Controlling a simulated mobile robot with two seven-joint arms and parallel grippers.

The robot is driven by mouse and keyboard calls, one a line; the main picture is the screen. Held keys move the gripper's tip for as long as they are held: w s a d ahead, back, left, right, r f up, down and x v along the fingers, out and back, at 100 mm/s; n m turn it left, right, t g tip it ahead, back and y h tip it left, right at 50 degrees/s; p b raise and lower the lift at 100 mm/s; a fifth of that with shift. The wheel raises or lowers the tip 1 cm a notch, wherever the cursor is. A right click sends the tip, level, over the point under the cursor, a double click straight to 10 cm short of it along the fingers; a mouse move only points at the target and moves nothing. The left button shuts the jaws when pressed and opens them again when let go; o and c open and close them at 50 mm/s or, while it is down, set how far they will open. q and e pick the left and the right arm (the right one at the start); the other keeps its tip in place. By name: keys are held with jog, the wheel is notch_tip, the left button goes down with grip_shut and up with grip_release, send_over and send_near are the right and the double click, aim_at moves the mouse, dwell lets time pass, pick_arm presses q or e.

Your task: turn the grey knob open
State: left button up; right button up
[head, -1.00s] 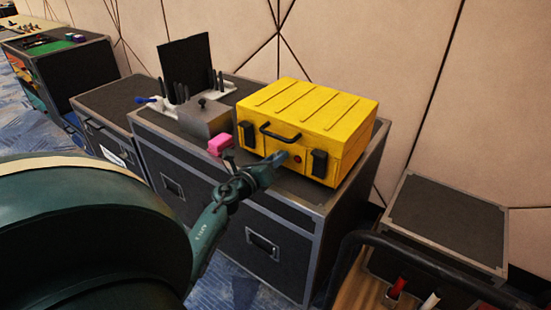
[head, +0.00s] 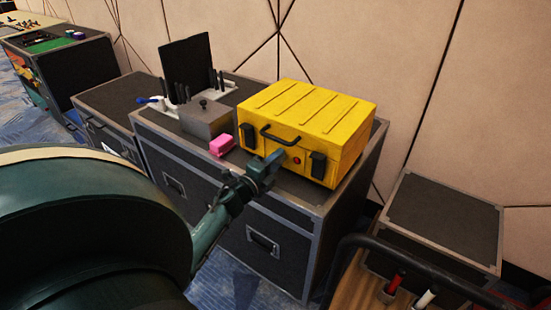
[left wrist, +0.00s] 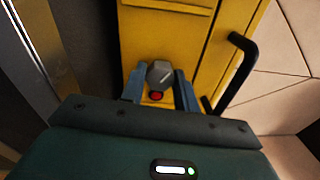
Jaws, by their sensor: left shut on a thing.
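The grey knob (left wrist: 160,74) sits on the front of a yellow case (head: 322,120); in the left wrist view it has a pale line across its face. My left gripper (head: 274,160) is at the case's front, shut on the knob, with a blue-grey finger on each side in the left wrist view (left wrist: 160,84). The gripper hides the knob in the head view. A red button (head: 295,161) is beside the gripper and also shows near the knob in the left wrist view (left wrist: 156,96). My right gripper is out of view.
The case stands closed on a black flight case (head: 285,228), with a black handle (head: 280,138) and dark latches. A pink block (head: 222,145) and a grey box (head: 204,118) are to its left. A dark rail (head: 400,243) stands at the lower right.

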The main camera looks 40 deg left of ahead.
pick_arm(q)
jog(key=n+p, duration=0.1)
jog(key=n, duration=0.2)
jog(key=shift+n+p, duration=0.55)
jog(key=shift+n, duration=1.45)
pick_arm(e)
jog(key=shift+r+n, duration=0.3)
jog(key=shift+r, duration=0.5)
pick_arm(q)
jog(key=o, duration=1)
jog(key=shift+c, duration=0.2)
jog(key=s+d, duration=0.1)
jog(key=s, duration=1.2)
jog(key=shift+d+f, duration=0.3)
jog(key=shift+s+f, duration=0.1)
jog(key=shift+s, duration=0.05)
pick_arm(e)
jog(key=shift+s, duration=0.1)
